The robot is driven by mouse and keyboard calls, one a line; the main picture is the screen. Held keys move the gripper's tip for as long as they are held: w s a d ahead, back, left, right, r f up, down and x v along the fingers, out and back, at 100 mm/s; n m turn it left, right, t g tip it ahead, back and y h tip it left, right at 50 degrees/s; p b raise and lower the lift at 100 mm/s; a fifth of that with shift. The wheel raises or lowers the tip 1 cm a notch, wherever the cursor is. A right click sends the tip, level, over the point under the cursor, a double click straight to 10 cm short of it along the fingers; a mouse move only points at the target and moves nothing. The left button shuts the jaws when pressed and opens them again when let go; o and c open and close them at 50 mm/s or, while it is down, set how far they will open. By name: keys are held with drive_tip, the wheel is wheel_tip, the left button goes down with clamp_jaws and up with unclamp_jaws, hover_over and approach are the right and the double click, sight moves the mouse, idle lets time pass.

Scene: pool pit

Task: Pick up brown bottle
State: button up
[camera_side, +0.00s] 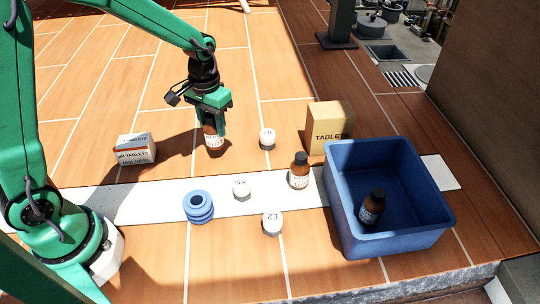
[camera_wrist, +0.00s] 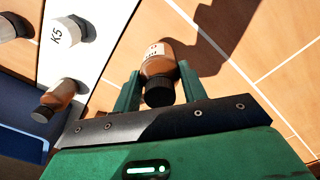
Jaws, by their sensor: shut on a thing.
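A brown bottle (camera_side: 211,133) with a white label is between the fingers of my gripper (camera_side: 214,122), which is shut on it. It is upright in the side view, at or just above the wooden deck; I cannot tell whether it touches. In the wrist view the held bottle (camera_wrist: 158,68) shows its dark cap towards me, between the two green fingers (camera_wrist: 156,92). A second brown bottle (camera_side: 300,171) stands on the white strip, left of the blue crate, and also shows in the wrist view (camera_wrist: 56,98). A third brown bottle (camera_side: 372,206) is inside the blue crate (camera_side: 437,212).
A tan tablets box (camera_side: 328,128) stands behind the crate. A small white and orange box (camera_side: 135,148) lies at left. White round pieces (camera_side: 267,138), (camera_side: 242,188) and (camera_side: 272,222) and a blue ringed piece (camera_side: 198,206) stand around the strip. The deck behind my gripper is clear.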

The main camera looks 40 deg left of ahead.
drive_tip(key=s+d+r, duration=0.6)
drive_tip(key=d, duration=0.3)
drive_tip(key=shift+s+d+r, duration=0.2)
drive_tip(key=shift+d+r, duration=0.2)
drive_tip(key=shift+w+d, duration=0.1)
drive_tip(key=shift+w, duration=0.05)
drive_tip(key=w+d+r+n, duration=0.1)
drive_tip(key=w+d+r, duration=0.4)
drive_tip(key=w+d, duration=0.6)
drive_tip(key=w+d+r+n, duration=0.1)
drive_tip(key=w+d, duration=0.1)
drive_tip(key=d, duration=0.5)
drive_tip(key=w+d+r+n, duration=0.1)
drive_tip(key=w+d, duration=0.1)
drive_tip(key=d, duration=0.6)
drive_tip(key=shift+d+r+n, duration=0.3)
drive_tip(key=shift+r, duration=0.05)
drive_tip(key=shift+f, duration=0.1)
wheel_tip(320, 180, down, 13)
